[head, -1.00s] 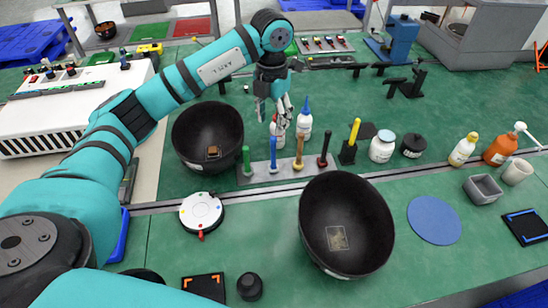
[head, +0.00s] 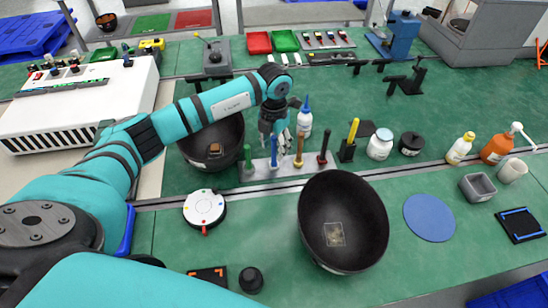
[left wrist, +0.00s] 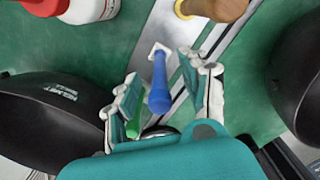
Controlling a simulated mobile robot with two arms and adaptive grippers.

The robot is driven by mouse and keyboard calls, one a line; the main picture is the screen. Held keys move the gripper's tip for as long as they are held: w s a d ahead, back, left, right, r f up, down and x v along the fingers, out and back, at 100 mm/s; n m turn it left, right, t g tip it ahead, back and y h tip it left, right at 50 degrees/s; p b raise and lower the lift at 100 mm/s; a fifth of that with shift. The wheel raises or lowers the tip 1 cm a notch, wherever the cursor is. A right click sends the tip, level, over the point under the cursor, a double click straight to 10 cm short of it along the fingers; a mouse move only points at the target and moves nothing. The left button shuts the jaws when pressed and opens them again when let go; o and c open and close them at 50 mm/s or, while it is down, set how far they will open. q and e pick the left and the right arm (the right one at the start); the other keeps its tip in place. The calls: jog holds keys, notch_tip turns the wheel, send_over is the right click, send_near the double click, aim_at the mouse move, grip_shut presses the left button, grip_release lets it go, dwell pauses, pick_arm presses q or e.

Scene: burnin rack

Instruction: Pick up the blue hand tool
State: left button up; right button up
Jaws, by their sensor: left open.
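The blue hand tool (head: 273,152) stands upright in a grey metal rack (head: 256,172), between a green tool (head: 248,157) and an orange-brown tool (head: 298,150). My left gripper (head: 276,132) is over the blue tool and partly covers its upper part in the head view. In the left wrist view, the blue tool (left wrist: 159,92) shows between the two spread fingers of my left gripper (left wrist: 160,84). The gripper is open, with gaps on both sides of the tool. The green tool (left wrist: 133,128) shows near the left finger. My right gripper is not in view.
A black bowl (head: 225,130) stands behind the rack on the left, and another bowl (head: 343,225) stands in front. A dark-red tool (head: 322,153) fills the rack's right end. A white bottle with a blue tip (head: 305,122) stands close behind the rack.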

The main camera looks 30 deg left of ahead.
pick_arm(q)
jog(key=shift+c, duration=0.3)
grip_shut()
jog(key=shift+r, duration=0.1)
